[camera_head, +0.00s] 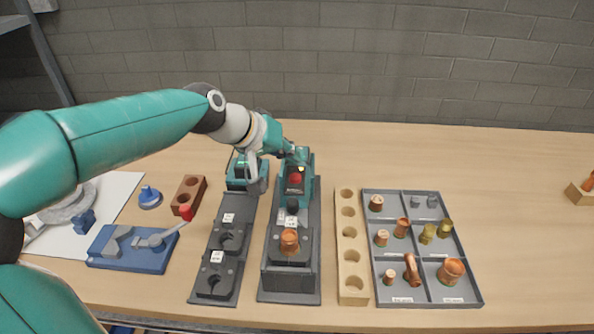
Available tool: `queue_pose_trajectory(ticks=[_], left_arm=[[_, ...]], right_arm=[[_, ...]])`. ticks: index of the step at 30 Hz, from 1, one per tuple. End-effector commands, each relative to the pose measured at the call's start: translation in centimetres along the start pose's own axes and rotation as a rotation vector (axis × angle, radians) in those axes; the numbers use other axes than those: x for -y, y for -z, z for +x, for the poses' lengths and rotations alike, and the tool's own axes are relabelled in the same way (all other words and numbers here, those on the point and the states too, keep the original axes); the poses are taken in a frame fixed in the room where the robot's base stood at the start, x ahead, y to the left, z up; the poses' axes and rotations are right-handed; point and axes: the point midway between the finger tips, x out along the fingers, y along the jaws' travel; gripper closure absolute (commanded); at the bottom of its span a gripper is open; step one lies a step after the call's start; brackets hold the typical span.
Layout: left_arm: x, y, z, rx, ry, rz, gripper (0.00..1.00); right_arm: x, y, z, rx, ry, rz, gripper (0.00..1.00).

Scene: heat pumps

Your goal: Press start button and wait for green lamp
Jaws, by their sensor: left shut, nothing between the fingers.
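A teal machine (297,188) stands at the back of a dark grey fixture. A round red part (295,178) shows on its front; I cannot tell whether it is a lamp or a button. No lit green lamp shows. A copper fitting (289,242) sits upright on the fixture in front of the machine. My left gripper (297,156) is shut and empty, over the top of the teal machine. The arm and wrist partly hide the area behind it, and I cannot tell whether the fingertips touch the machine. My right gripper is out of view.
A second teal device (240,175) stands left, behind a grey fixture (222,263). A blue clamp base (130,247) with a red-tipped lever lies farther left. A wooden hole block (350,278) and a grey tray (422,289) of fittings lie right. The table's right side is mostly clear.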

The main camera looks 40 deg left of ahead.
Motion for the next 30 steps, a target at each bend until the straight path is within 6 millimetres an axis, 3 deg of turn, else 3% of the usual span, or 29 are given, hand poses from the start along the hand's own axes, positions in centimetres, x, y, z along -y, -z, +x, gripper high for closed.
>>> queue_pose_trajectory(ticks=[7,30], left_arm=[[-1.4,1.4,-1.9,0.0,0.0,0.0,1.0],[-1.2,1.4,-2.0,-0.001,0.002,-0.002,1.0]], right_arm=[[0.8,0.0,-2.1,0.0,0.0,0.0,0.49],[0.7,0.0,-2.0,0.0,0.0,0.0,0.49]])
